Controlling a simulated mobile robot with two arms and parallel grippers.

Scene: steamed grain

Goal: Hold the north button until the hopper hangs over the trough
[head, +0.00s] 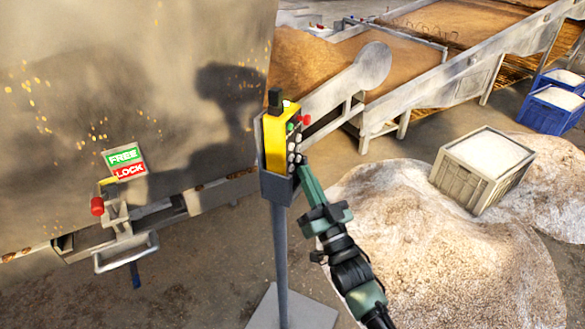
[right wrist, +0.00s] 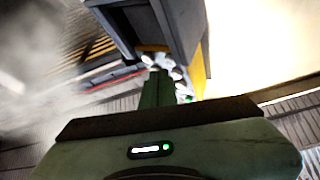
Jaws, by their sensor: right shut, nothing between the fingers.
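A yellow button pendant (head: 274,140) sits upright in a grey holder on a post, with green, red and several white buttons on its right side. My right gripper (head: 301,165) is shut and empty, its green fingertips at the lower white buttons. In the right wrist view the fingertips (right wrist: 157,78) reach the white buttons (right wrist: 168,64); whether one is pressed, and which is north, I cannot tell. A large dull metal body (head: 120,60), possibly the hopper, fills the left. Long brown-filled troughs (head: 400,60) with grey rims lie at the back right. My left gripper is out of view.
A FREE/LOCK sign (head: 125,162) and a red-knobbed latch (head: 110,212) are on the metal body. White grain heaps (head: 420,250) lie on the floor at right, with a beige crate (head: 464,178) on them. Blue crates (head: 545,118) stand at the far right.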

